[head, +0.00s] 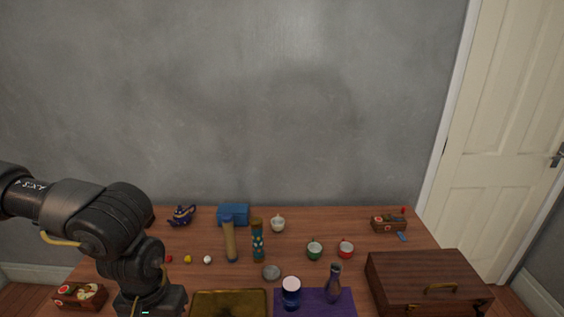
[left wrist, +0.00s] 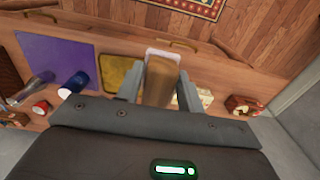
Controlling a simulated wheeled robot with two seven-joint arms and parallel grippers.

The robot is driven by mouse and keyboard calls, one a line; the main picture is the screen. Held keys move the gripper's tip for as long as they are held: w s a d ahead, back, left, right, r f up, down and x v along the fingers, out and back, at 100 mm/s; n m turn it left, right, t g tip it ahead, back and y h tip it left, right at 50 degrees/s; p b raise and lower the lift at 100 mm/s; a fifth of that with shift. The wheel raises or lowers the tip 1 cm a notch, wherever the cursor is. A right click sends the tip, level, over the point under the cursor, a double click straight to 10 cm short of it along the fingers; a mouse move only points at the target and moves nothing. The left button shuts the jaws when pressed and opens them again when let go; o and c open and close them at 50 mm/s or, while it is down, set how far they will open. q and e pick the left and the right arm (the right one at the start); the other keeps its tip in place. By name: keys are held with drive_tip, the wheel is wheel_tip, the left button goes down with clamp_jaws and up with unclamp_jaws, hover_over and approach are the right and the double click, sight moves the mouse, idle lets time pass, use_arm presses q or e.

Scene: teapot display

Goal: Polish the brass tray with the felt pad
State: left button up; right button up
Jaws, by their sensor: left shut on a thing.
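The brass tray (head: 229,303) lies flat near the front edge of the table, cut off by the bottom of the head view. It also shows in the left wrist view (left wrist: 115,72), partly hidden by my left gripper. My left gripper (left wrist: 159,84) is shut on the felt pad (left wrist: 161,72), a brown block with a pale end. The pad is at the side of the tray away from the purple mat; I cannot tell whether it touches the tray. In the head view the left fingertips are out of frame below. My right gripper is not in view.
Beside the tray lies a purple mat (head: 283,310) with a dark blue jar (head: 291,294) and a vase (head: 334,285). A wooden case (head: 425,281) stands at the right. Tall cylinders (head: 230,242), cups (head: 314,250) and a small grey dish (head: 271,272) stand behind. A small box (head: 68,300) is at the left.

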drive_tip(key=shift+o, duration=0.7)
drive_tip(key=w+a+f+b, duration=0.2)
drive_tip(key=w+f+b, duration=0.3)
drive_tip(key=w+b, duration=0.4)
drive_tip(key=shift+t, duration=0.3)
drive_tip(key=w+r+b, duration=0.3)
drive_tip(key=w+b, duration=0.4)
drive_tip(key=b, duration=0.3)
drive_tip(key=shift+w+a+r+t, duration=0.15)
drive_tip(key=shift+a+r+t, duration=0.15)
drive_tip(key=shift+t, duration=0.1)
